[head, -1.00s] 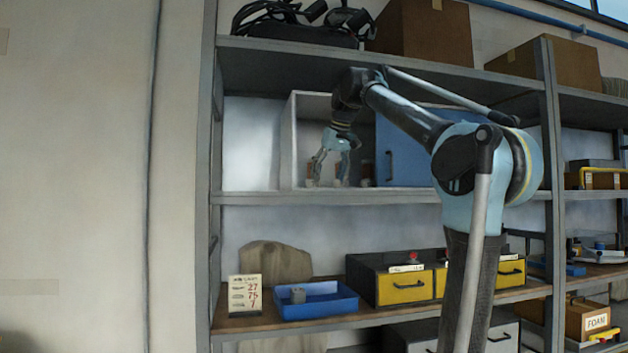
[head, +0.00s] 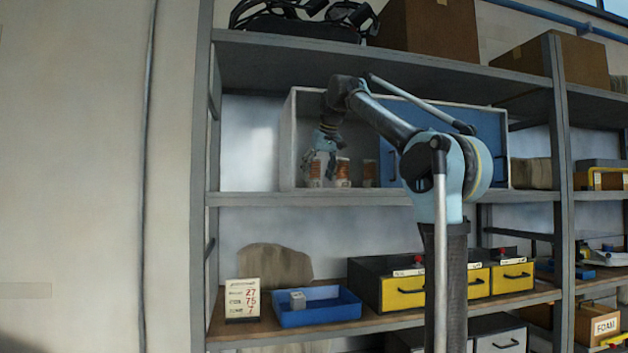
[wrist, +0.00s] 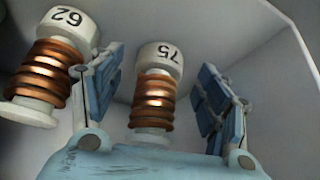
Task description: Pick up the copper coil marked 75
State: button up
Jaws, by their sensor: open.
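The copper coil marked 75 (wrist: 153,95) has a white cap with the number upside down in the wrist view. It stands between the two spread fingers of my gripper (wrist: 155,88), with visible space on both sides. In the head view my gripper (head: 321,158) reaches down into the open left part of the white cabinet, at the leftmost coil (head: 315,172). A coil marked 62 (wrist: 50,75) stands just outside one finger. My gripper is open and holds nothing.
The white cabinet's (head: 288,145) side wall is close to one finger. A third coil (head: 369,172) stands by the blue door (head: 455,150). Below are a blue tray (head: 320,318) with a small grey block and a card (head: 243,299) reading 27, 75, 7.

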aim_at(312, 176)
jog(key=shift+w+a+f, duration=0.1)
jog(key=shift+w+a, duration=0.3)
jog(key=shift+w, duration=0.4)
jog(key=shift+w+a+f, duration=0.15)
jog(key=shift+w+a, duration=0.3)
jog(key=shift+w, duration=0.3)
jog(key=shift+w+a+f, duration=0.1)
jog(key=shift+w+a, duration=0.3)
jog(key=shift+w, duration=0.4)
jog(key=shift+f, duration=0.15)
jog(key=c, duration=1.4)
